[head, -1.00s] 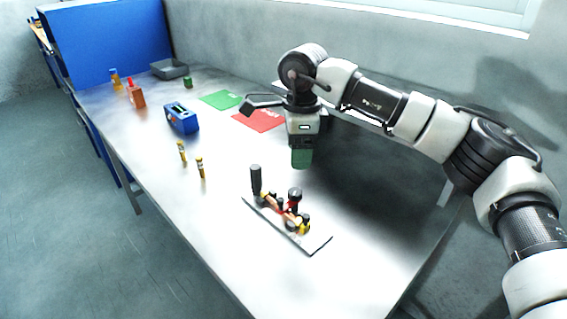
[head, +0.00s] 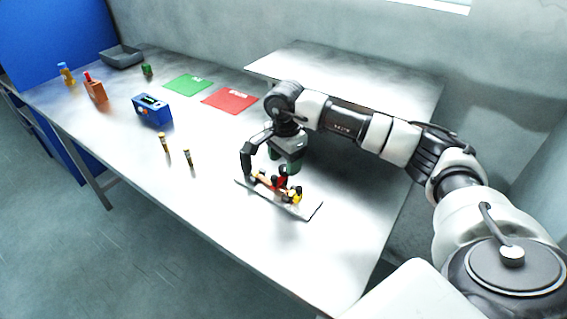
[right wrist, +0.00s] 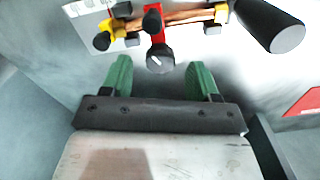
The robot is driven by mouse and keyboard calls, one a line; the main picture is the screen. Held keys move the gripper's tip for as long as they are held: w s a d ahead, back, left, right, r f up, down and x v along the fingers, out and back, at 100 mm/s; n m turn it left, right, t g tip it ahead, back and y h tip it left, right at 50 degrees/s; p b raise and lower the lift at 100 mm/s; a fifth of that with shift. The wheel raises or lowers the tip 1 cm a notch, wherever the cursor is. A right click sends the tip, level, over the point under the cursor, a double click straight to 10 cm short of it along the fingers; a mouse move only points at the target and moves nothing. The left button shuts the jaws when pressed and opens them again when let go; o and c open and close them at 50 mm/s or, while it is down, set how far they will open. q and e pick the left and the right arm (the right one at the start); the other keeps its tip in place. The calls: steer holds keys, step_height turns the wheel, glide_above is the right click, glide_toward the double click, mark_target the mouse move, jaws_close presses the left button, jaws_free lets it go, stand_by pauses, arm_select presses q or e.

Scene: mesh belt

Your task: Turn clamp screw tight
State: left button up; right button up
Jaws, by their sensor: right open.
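The clamp is a red body (right wrist: 157,22) on a copper-coloured bar (right wrist: 188,17) with yellow end pieces, on a pale plate (head: 308,211). Its black screw knob (right wrist: 160,59) with a white line faces my right wrist camera. In the head view the red clamp (head: 283,183) is partly hidden by my gripper. My right gripper (right wrist: 160,72) is open, its two green fingers on either side of the line to the knob, with nothing between them. In the head view the right gripper (head: 283,160) is just above and behind the fixture. The left gripper is out of view.
A black upright handle (right wrist: 272,25) stands at the fixture's left end in the head view, close to my gripper. A blue device (head: 152,110), two small brass-coloured pieces (head: 165,143), a green mat (head: 188,85) and a red mat (head: 229,101) lie farther left. The table front is clear.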

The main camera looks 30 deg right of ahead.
steer(key=shift+f, duration=1.1)
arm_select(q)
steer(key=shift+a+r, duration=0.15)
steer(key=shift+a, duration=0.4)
arm_select(e)
steer(key=c, duration=0.9)
steer(key=shift+m+b, duration=0.35)
steer(key=shift+m, duration=0.85)
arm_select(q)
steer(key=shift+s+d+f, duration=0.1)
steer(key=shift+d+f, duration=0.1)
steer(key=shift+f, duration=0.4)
arm_select(e)
steer(key=shift+m, duration=1.2)
steer(key=o, duration=0.9)
